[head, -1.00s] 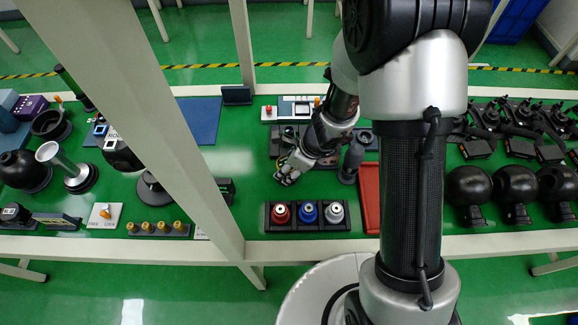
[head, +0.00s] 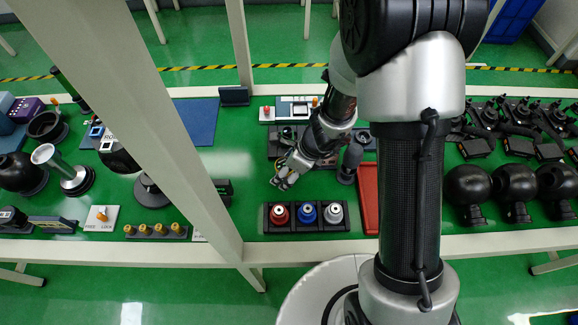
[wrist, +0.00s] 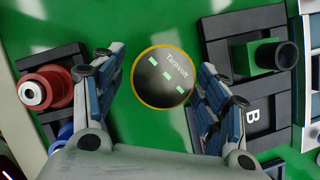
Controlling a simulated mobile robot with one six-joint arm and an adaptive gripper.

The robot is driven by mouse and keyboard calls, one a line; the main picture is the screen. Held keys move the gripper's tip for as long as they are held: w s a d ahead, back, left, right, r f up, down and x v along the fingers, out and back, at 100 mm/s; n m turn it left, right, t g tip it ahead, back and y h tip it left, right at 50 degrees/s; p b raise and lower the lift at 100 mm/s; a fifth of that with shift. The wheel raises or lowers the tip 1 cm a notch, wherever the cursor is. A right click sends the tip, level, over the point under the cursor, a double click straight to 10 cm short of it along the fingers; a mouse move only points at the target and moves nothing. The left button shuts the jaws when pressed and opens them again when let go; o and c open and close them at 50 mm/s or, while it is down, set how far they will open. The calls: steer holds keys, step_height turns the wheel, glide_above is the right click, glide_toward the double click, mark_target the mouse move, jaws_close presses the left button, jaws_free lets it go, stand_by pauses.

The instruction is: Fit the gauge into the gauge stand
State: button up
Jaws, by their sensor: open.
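A round black disc (wrist: 164,77) with a gold rim, lettering and green marks lies between my spread fingers in the wrist view. It may be the gauge's face, but I cannot be sure. My gripper (wrist: 150,95) is open, with both fingers apart from the disc. In the head view my gripper (head: 281,180) is low over the green table, behind the bottle rack, and hides what is under it. A dark block marked B (wrist: 251,118), with a green piece and a black cylinder (wrist: 286,55) on it, is to the right. I cannot tell which thing is the gauge stand.
A dark rack (head: 268,228) holds a red bottle (head: 280,214), a blue one (head: 306,214) and a silver one (head: 333,213) in front of my gripper. Bare table lies left of my gripper.

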steer(key=v, duration=0.7)
steer(key=shift+r, duration=0.2)
steer(key=shift+s+d, duration=0.1)
stand_by(0.3)
